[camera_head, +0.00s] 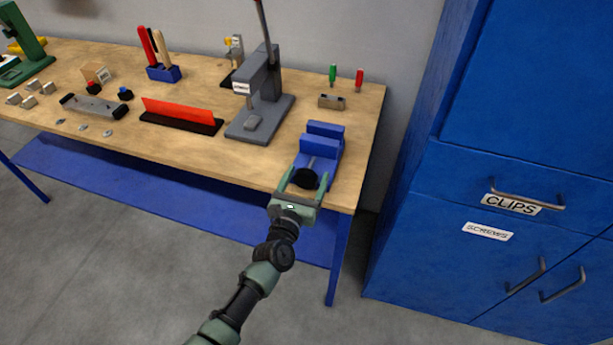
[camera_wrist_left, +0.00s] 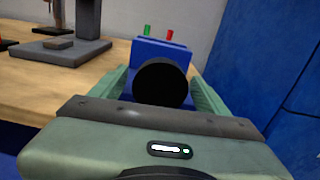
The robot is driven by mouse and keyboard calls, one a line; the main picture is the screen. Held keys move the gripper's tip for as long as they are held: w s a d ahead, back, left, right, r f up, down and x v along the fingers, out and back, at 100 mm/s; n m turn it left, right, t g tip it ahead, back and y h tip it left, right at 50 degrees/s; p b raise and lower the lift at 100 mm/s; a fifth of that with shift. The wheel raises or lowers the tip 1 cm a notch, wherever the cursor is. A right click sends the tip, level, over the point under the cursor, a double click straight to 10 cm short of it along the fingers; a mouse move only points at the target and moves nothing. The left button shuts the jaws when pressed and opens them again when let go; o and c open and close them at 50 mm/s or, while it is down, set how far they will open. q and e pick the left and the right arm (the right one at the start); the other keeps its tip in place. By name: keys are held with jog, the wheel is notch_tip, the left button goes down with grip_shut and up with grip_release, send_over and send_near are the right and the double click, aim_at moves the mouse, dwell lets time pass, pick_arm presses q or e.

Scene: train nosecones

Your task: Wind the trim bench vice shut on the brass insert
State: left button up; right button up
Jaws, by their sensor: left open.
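The blue bench vice (camera_head: 322,144) sits at the right front corner of the wooden bench. Its round black knob (camera_head: 305,179) faces the front edge. My left gripper (camera_head: 304,178) is open, with one green finger on each side of the knob. In the left wrist view the knob (camera_wrist_left: 160,83) sits between the two fingers (camera_wrist_left: 160,92), and the blue vice jaws (camera_wrist_left: 150,50) stand behind it. I cannot tell whether the fingers touch the knob. No brass insert can be made out; the jaw gap is hard to see. My right gripper is not in view.
A grey arbor press (camera_head: 262,95) stands left of the vice. A small block with green and red screwdrivers (camera_head: 331,102) is behind it. A blue cabinet (camera_head: 480,190) stands to the right. Red trim on a black base (camera_head: 180,113) lies further left on the bench (camera_head: 200,165).

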pick_arm(q)
jog(key=c, duration=1.4)
jog(key=shift+m, duration=0.3)
jog(key=m+b, duration=0.1)
jog(key=m, duration=0.1)
jog(key=shift+m, duration=0.3)
jog(key=m+b, duration=0.1)
jog(key=m, duration=0.2)
jog(key=shift+s+a+m, duration=0.1)
jog(key=shift+m, duration=0.3)
